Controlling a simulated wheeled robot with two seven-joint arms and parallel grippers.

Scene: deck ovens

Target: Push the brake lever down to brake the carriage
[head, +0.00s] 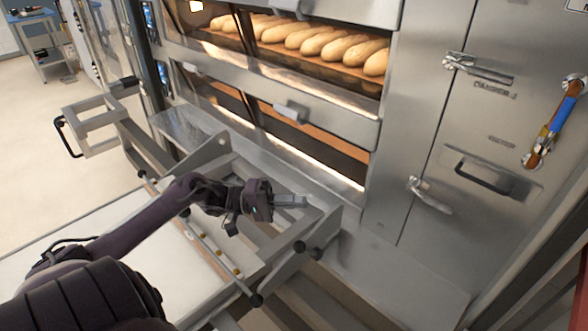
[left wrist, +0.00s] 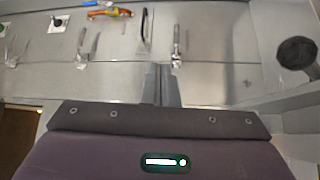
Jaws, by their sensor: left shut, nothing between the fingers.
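The carriage is a grey metal frame (head: 330,222) with a pale flat bed (head: 60,226), standing in front of the deck oven. I cannot tell for sure which belongs to the brake lever. My left gripper (head: 303,200) is shut and empty, above the carriage's right end, apart from these knobs. In the left wrist view its closed fingers (left wrist: 161,84) point ahead, and a dark knob (left wrist: 297,52) stands to their right. My right gripper is out of view.
The oven (head: 345,115) stands behind the carriage, with loaves (head: 310,42) in its upper deck. A steel cabinet with latches and a black handle (head: 485,176) is at the right. Open floor (head: 40,130) lies at the left.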

